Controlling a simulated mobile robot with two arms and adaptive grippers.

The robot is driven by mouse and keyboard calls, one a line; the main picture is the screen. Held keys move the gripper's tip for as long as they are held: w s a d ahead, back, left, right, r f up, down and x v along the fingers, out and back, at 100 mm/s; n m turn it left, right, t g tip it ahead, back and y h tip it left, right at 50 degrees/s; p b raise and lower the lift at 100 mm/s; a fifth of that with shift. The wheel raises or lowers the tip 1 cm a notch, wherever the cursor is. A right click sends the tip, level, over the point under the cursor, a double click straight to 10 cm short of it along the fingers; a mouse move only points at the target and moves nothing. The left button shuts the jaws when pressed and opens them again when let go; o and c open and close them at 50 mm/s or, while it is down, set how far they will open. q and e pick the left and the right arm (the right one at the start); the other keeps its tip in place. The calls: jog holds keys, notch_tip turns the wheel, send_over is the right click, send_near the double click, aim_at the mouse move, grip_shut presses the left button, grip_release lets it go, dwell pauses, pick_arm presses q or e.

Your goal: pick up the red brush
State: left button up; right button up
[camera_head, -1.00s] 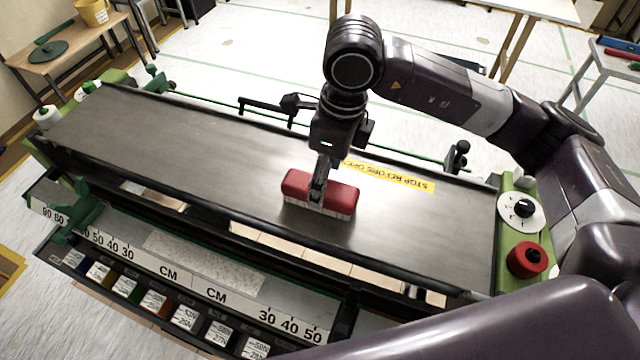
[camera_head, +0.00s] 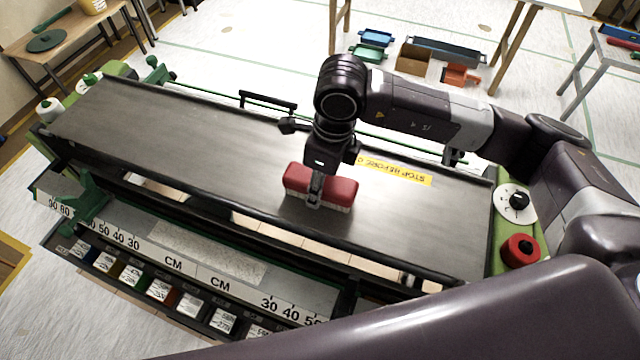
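The red brush (camera_head: 340,189), a block with pale bristles along its lower edge, sits on the dark belt-like top of the pasting machine (camera_head: 190,150). My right gripper (camera_head: 315,190) comes down on it from above, its arm entering from the right. One finger shows in front of the brush's near side. The other finger is hidden behind the brush and gripper body, so I cannot tell whether the fingers are closed on it. The brush appears to rest on the surface. My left gripper is not in view.
A yellow warning label (camera_head: 400,173) lies right of the brush. A red knob (camera_head: 520,251) and a white dial (camera_head: 516,202) are at the machine's right end. Coloured blocks line a front tray with a ruler (camera_head: 200,278). The left part of the top is clear.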

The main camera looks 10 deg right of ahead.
jog(key=c, duration=0.3)
jog(key=shift+r, duration=0.15)
jog(key=shift+w+r+b, duration=0.1)
jog(key=shift+r+b, duration=0.2)
jog(key=shift+r, duration=0.35)
notch_tip(320, 180, up, 18)
jog(key=b, duration=0.3)
jog(key=shift+r, duration=0.25)
